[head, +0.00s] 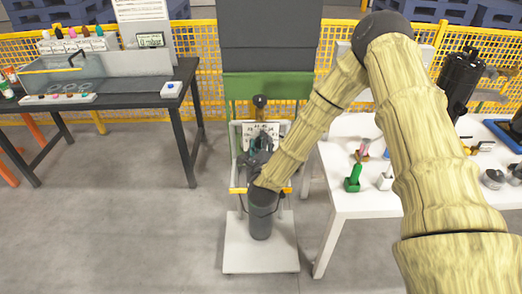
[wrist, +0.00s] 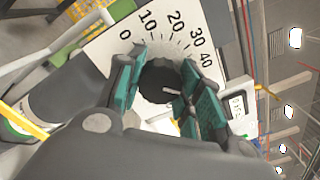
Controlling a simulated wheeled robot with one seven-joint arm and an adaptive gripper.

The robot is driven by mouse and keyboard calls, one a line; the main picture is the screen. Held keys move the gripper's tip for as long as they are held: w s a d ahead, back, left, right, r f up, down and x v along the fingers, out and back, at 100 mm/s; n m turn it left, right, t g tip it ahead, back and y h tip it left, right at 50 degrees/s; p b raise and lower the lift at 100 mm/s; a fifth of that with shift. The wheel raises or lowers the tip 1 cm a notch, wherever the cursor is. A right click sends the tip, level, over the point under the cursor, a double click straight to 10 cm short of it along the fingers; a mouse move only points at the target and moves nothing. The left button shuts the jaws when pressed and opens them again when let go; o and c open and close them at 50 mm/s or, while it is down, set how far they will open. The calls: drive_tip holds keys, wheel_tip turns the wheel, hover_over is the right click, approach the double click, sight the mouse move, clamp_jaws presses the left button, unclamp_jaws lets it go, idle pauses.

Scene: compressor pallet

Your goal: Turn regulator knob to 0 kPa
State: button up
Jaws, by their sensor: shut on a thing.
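The regulator knob (wrist: 158,82) is dark and round, on a white dial plate (wrist: 110,58) marked 0, 10, 20, 30 and 40 in the wrist view. A short white mark on the knob points to the right, near or just below the 40 side; its exact reading is unclear. My gripper (wrist: 157,88) has its teal pads on both sides of the knob and is shut on it. In the head view my gripper (head: 261,145) is in front of the white dial plate (head: 280,128) on the stand, and the knob is hidden there.
A white table (head: 345,207) with fittings stands close on the right, with a green part (head: 353,178) near its front edge. A dark table (head: 130,99) with a clear tank stands at left. A yellow mesh fence (head: 206,60) runs behind. Grey floor is free at left front.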

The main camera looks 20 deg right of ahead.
drive_tip(key=n+b, duration=0.2)
drive_tip(key=n, duration=0.1)
drive_tip(key=shift+f+n+b, duration=0.15)
drive_tip(key=shift+n+b, duration=0.15)
drive_tip(key=shift+n, duration=0.1)
drive_tip(key=n+b, duration=0.2)
drive_tip(key=n, duration=0.1)
drive_tip(key=shift+n, duration=0.3)
drive_tip(key=n+b, duration=0.1)
drive_tip(key=n, duration=0.2)
drive_tip(key=shift+n+b, duration=0.3)
drive_tip(key=shift+n, duration=0.1)
drive_tip(key=n+b, duration=0.1)
drive_tip(key=n, duration=0.3)
drive_tip(key=n+b, duration=0.1)
drive_tip(key=n, duration=0.6)
drive_tip(key=shift+a+n+b, duration=0.1)
drive_tip(key=shift+n+b, duration=0.3)
drive_tip(key=n, duration=0.4)
drive_tip(key=shift+b, duration=0.3)
drive_tip(key=shift+n, duration=1.6)
